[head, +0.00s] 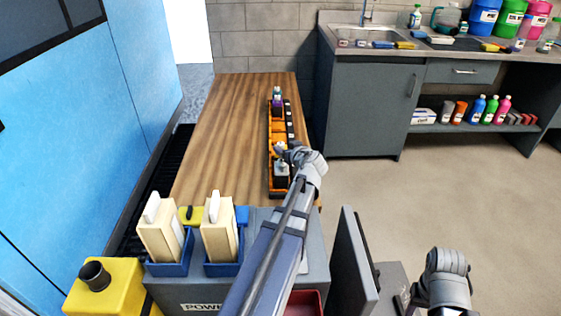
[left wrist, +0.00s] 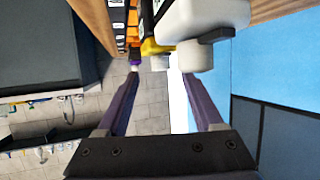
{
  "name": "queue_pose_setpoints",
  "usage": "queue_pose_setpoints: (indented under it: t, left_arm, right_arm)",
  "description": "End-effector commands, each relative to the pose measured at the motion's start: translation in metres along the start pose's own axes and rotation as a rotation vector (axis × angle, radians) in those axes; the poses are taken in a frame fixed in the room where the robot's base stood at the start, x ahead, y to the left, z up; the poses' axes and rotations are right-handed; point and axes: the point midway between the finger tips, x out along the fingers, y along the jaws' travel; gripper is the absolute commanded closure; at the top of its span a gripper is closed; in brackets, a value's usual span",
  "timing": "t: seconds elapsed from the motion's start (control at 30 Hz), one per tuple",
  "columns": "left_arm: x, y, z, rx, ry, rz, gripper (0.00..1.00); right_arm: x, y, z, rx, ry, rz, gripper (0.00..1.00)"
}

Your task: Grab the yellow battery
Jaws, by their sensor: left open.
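A yellow battery (left wrist: 155,47) shows in the left wrist view, between a nearer grey-white battery (left wrist: 205,18) and a purple one (left wrist: 134,57). They stand in an orange and black rack (left wrist: 118,20). In the head view the rack (head: 278,188) lies along the right side of the wooden table (head: 225,125); my left gripper (head: 284,150) is over its middle and hides the yellow battery or most of it. In the left wrist view my left gripper (left wrist: 160,82) is open and empty, its fingers pointing toward the batteries. Whether it touches one is unclear.
A purple battery (head: 277,101) stands at the rack's far end, and a grey-white one (head: 281,170) near its close end. A blue wall or cabinet (head: 95,130) is at the left. A sink counter (head: 370,105) stands at the back right. The table's left part is clear.

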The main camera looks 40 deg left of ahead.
Motion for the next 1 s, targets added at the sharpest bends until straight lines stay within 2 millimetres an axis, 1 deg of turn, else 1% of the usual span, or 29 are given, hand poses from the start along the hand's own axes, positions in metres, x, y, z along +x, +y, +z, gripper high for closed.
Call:
queue_pose_setpoints:
  t: [0.03, 0.07, 0.2, 0.43, 0.47, 1.0]
  left_arm:
    - [0.011, 0.0, 0.006, -0.001, 0.0, -0.001, 0.32]
    - [0.016, -0.001, 0.008, 0.0, 0.0, -0.001, 0.32]
    - [0.033, -0.001, 0.005, 0.0, 0.0, -0.001, 0.32]
    - [0.033, -0.001, 0.003, 0.001, 0.0, 0.001, 0.32]
    - [0.033, -0.001, 0.003, 0.001, 0.0, 0.001, 0.34]
    - [0.033, -0.001, 0.004, 0.001, 0.0, 0.0, 0.95]
  right_arm:
    - [0.01, -0.001, -0.001, 0.0, 0.0, 0.001, 0.5]
    - [0.013, -0.001, -0.001, 0.0, 0.0, 0.001, 0.5]
    - [0.017, -0.001, -0.001, -0.001, 0.0, 0.002, 0.5]
    - [0.016, -0.001, -0.001, -0.001, 0.0, 0.003, 0.5]
    - [0.016, -0.001, -0.001, -0.001, 0.0, 0.003, 0.5]
    - [0.016, -0.001, -0.001, -0.001, 0.0, 0.002, 0.5]
